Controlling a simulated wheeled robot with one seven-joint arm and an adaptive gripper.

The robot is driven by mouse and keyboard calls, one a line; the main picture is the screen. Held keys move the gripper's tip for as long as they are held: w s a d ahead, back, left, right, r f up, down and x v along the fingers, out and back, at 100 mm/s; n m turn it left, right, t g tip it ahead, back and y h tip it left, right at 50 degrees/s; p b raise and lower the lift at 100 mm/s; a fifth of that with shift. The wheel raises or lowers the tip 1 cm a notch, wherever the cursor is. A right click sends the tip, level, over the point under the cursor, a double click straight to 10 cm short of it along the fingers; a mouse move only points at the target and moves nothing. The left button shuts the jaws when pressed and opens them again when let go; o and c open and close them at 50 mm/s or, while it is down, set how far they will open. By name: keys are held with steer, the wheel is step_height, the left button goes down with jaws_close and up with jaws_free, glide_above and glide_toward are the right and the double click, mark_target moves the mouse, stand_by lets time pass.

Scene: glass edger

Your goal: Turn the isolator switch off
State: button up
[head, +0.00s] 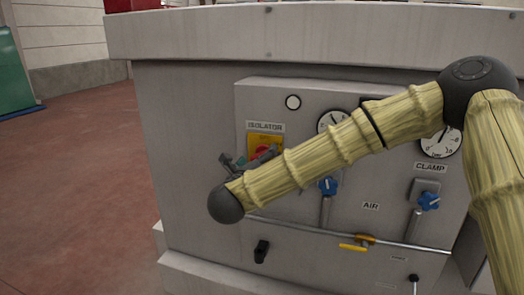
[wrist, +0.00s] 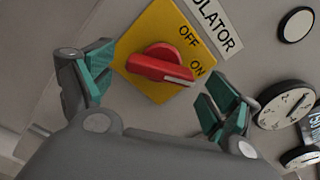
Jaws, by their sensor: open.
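The isolator switch is a red rotary knob (wrist: 160,64) on a yellow plate (wrist: 152,36) in the wrist view. Its white mark points to the right, close to the ON label and away from OFF. In the head view the yellow plate (head: 265,141) shows under the ISOLATOR label, with the red knob partly hidden by my gripper and arm. My gripper (wrist: 156,84) is open, its green-padded fingers on either side of the knob with gaps. I cannot tell how far its tips are from the panel. It also shows in the head view (head: 250,160).
The grey panel (head: 360,95) carries gauges (head: 440,142), blue valve handles (head: 328,186) and a yellow-handled valve (head: 354,247) to the right and below. A black knob (head: 261,251) sits low. My arm crosses the panel. Open floor (head: 80,180) lies left.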

steer(key=shift+p+x, duration=0.3)
steer(key=shift+x, duration=0.8)
steer(key=shift+c, duration=0.3)
steer(key=c, duration=1)
